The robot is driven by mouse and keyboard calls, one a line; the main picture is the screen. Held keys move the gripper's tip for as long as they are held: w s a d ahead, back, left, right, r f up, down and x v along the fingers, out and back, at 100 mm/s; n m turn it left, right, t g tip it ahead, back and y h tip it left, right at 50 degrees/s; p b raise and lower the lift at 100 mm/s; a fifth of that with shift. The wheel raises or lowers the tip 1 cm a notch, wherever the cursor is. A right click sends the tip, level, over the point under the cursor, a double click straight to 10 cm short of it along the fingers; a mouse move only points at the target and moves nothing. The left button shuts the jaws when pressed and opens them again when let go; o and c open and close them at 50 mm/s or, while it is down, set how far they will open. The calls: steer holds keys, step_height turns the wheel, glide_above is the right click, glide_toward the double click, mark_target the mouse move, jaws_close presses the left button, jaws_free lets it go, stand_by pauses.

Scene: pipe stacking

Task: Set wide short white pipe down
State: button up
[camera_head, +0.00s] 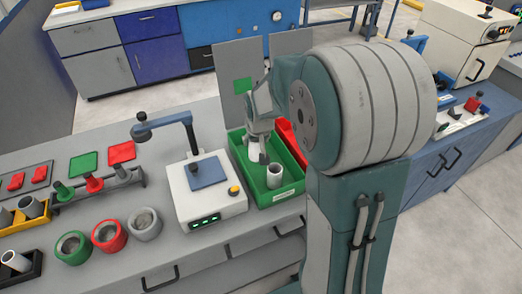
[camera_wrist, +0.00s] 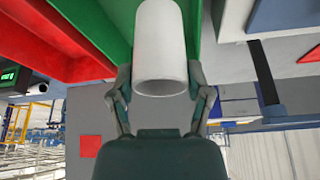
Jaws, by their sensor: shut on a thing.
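The white pipe (camera_wrist: 160,50) is between the two fingers of my gripper (camera_wrist: 160,88) in the wrist view, and the gripper is shut on it. The green bin (camera_wrist: 104,22) lies beyond it there. In the head view my gripper (camera_head: 261,150) reaches down into the green bin (camera_head: 289,197). My arm hides part of the bin's right side.
A white scale-like device (camera_head: 208,203) with an overhead arm (camera_head: 165,123) stands close on the left. Green, red and grey rings (camera_head: 109,235) and pipe holders (camera_head: 98,188) fill the bench further left.

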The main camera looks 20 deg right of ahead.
steer(key=x, duration=0.3)
steer(key=d+x, duration=0.1)
steer(key=x, duration=0.2)
steer(key=d+x, duration=0.1)
steer(key=x, duration=0.2)
steer(key=shift+s+d, duration=0.1)
steer(key=shift+s, duration=0.1)
steer(key=shift+d+f, duration=0.1)
steer(key=shift+d, duration=0.2)
steer(key=shift+f, duration=0.15)
steer(key=o, duration=1.2)
steer(key=shift+a, duration=0.1)
